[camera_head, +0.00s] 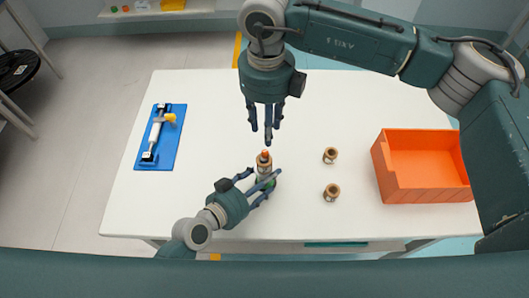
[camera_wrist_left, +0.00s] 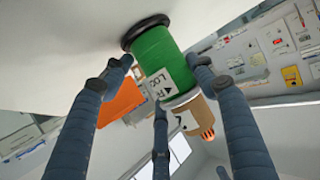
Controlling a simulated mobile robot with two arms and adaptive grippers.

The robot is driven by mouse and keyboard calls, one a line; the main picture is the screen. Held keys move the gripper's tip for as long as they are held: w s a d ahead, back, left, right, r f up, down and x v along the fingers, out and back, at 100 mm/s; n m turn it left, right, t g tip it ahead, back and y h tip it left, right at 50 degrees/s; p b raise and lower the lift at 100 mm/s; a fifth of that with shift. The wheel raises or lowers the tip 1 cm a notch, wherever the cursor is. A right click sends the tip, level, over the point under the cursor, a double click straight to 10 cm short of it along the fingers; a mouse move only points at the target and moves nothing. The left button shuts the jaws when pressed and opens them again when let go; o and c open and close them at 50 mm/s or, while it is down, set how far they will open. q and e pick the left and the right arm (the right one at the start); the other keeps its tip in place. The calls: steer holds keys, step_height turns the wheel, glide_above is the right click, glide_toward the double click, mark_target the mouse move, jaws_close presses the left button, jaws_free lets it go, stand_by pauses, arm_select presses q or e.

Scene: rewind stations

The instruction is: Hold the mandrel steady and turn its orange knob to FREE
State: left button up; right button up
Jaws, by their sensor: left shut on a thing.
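The mandrel (camera_head: 264,170) stands upright on the white table, with a green lower part, a tan upper part and an orange knob (camera_head: 265,154) on top. My left gripper (camera_head: 262,178) is shut around its lower part. In the left wrist view, its fingers press the sides of the green body (camera_wrist_left: 156,62). There the orange knob (camera_wrist_left: 207,133) shows at the tan end. A white label (camera_wrist_left: 160,83) with an arrow and partly hidden letters shows; I cannot tell the knob's setting. My right gripper (camera_head: 264,138) points down just above the knob, fingers apart and empty.
Two small tan spools (camera_head: 330,155) (camera_head: 331,192) stand right of the mandrel. An orange bin (camera_head: 390,185) is at the table's right. A blue plate (camera_head: 172,140) with a white-and-black fixture lies at the left. The white table (camera_head: 210,110) is otherwise mostly clear.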

mark_target(265, 152)
steer(key=f+n, duration=0.3)
steer(key=n, duration=0.5)
steer(key=f+n, duration=0.3)
steer(key=n, duration=0.5)
steer(key=f+n, duration=0.4)
steer(key=n, duration=0.4)
steer(key=shift+w+a+f+n+h, duration=0.1)
steer(key=shift+a+n+h, duration=0.1)
steer(key=shift+n+h, duration=0.1)
jaws_close()
